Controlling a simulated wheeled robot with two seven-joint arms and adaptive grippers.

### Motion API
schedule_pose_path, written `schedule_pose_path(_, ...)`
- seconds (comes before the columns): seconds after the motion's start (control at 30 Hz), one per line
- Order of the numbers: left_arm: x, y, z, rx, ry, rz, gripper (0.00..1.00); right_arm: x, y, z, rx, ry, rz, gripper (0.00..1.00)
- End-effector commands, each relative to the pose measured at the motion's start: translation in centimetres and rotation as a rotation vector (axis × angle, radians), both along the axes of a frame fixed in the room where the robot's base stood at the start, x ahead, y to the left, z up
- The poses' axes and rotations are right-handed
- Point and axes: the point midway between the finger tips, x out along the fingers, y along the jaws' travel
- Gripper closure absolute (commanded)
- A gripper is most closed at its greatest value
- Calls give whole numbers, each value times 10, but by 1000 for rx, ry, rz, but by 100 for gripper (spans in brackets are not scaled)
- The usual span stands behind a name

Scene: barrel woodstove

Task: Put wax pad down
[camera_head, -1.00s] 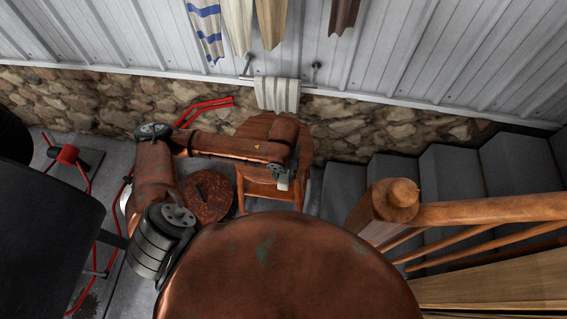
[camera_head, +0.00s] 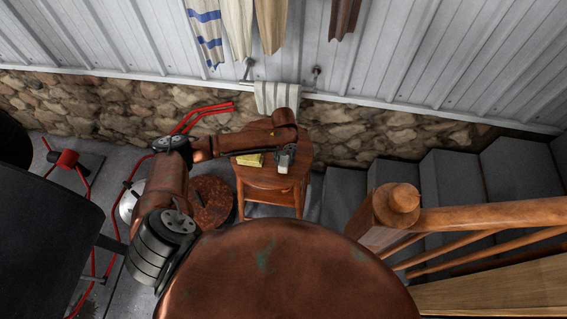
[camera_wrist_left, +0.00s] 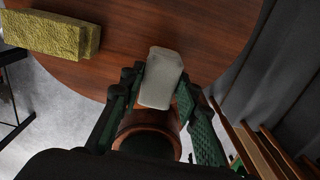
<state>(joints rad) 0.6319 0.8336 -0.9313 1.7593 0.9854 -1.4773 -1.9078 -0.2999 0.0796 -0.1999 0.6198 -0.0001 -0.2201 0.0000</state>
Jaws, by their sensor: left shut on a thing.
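The wax pad is a pale, whitish rounded block (camera_wrist_left: 161,78), gripped between the dark green fingers of my left gripper (camera_wrist_left: 158,92) in the left wrist view. In the head view my left gripper (camera_head: 287,153) points down over the right part of the round wooden stool's top (camera_head: 262,178), and a small pale part of the pad (camera_head: 283,165) shows at its tip. The pad lies over the stool top; I cannot tell whether it touches the wood. My right gripper is not in view.
A rough yellow block (camera_head: 249,160) lies on the stool top, left of the pad and apart from it. A wooden railing post (camera_head: 396,205) and grey stairs stand to the right. A striped towel (camera_head: 278,96) hangs behind the stool.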

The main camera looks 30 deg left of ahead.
Motion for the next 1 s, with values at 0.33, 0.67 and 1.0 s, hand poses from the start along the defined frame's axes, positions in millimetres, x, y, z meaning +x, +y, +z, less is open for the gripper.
schedule_pose_path(0.33,-2,-1,-22,1,1,-2,90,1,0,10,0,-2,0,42)
schedule_pose_path(0.67,-3,-1,-22,1,1,-2,53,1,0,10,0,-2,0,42)
schedule_pose_path(1.0,-2,-1,-25,0,2,-2,53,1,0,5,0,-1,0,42)
